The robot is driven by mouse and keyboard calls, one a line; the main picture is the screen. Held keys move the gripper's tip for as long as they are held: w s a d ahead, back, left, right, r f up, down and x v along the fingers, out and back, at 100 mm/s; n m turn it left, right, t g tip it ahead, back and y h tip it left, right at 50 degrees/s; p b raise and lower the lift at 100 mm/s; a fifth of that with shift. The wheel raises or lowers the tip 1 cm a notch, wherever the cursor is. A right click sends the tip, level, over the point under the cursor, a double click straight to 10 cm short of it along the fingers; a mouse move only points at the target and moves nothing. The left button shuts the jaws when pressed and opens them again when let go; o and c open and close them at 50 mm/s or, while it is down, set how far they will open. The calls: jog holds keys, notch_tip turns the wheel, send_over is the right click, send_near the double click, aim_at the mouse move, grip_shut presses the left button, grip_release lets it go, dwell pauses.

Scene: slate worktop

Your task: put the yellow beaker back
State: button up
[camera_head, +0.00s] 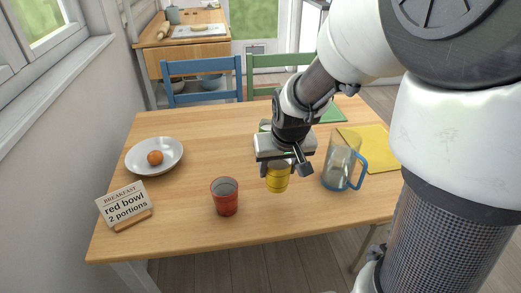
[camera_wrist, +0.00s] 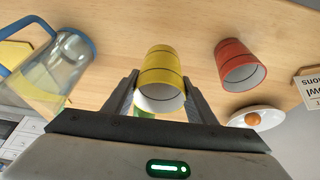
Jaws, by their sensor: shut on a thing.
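My gripper (camera_head: 285,168) is shut on the yellow beaker (camera_head: 278,180), with one finger on each side of it. The beaker looks upright over the front middle of the wooden table; whether its base touches the wood I cannot tell. In the wrist view the yellow beaker (camera_wrist: 160,65) sits between the fingers (camera_wrist: 160,95), its pale open mouth toward the camera. In the head view its upper part is hidden by my gripper.
A red beaker (camera_head: 225,199) stands left of the yellow one. A glass jug (camera_head: 338,165) with a blue handle stands close on the right, by a yellow mat (camera_head: 378,150). A white bowl (camera_head: 138,158) with an orange item and a breakfast sign (camera_head: 123,203) are at left.

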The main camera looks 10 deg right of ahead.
aim_at(277, 183)
jog(key=shift+f+b, duration=0.8)
jog(key=shift+f, duration=1.95)
jog(key=shift+f, duration=0.15)
jog(key=o, duration=1.2)
